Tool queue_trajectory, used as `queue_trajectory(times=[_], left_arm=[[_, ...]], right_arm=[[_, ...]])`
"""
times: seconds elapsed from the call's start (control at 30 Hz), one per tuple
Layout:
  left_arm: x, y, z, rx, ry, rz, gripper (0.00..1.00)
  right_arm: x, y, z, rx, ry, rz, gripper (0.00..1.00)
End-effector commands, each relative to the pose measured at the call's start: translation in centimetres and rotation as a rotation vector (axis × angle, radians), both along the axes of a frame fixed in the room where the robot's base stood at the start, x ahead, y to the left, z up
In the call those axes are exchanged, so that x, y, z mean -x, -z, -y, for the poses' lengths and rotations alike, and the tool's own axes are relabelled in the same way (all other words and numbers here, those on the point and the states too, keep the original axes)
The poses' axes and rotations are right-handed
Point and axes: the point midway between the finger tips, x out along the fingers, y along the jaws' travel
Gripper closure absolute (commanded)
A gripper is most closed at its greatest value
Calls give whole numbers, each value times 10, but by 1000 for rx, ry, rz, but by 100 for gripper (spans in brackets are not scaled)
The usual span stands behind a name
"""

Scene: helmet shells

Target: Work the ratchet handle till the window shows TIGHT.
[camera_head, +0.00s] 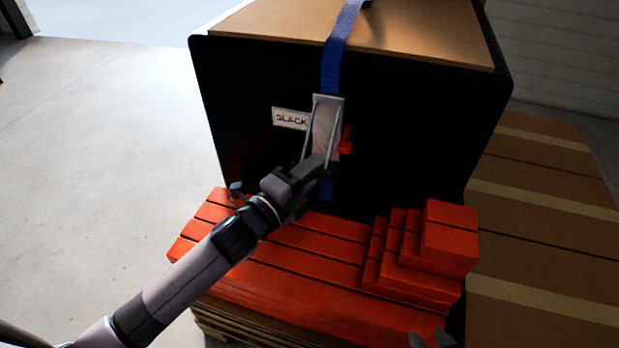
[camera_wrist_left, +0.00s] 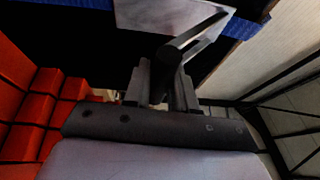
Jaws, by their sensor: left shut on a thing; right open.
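The ratchet (camera_head: 325,118) is a pale metal plate on a blue strap (camera_head: 340,40) over the front of a black-covered load. Beside it on the left, the white window (camera_head: 290,118) reads SLACK. A small red tab (camera_head: 346,141) sticks out on the ratchet's right. My left gripper (camera_head: 318,165) is shut on the lower end of the ratchet handle (camera_head: 307,132). The left wrist view shows the dark handle bar (camera_wrist_left: 190,40) between the fingers (camera_wrist_left: 160,85). Only the grey tips of my right gripper (camera_head: 431,340) show at the bottom edge, open and apart from everything.
Red stepped blocks (camera_head: 450,240) and long red beams (camera_head: 320,240) lie below the ratchet on a wooden pallet (camera_head: 240,330). A cardboard sheet (camera_head: 280,25) tops the load. Pale floor (camera_head: 90,130) is clear at left; brown banded boards (camera_head: 540,220) lie at right.

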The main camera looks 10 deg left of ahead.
Motion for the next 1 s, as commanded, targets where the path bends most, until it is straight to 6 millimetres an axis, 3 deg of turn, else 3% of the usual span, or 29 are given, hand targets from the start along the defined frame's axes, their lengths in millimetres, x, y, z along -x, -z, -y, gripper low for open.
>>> queue_trajectory(times=[0.03,0.3,0.97,1.0], left_arm=[[-4,9,0,-4,-4,-8,100],[-17,21,2,-7,-7,-12,100],[-23,22,4,-5,-8,-10,100],[-23,22,4,-4,-8,-9,60]], right_arm=[[0,6,1,1,1,0,57],[0,14,1,2,2,1,57],[3,19,0,-4,9,-8,57],[3,19,1,-4,9,-8,57]])
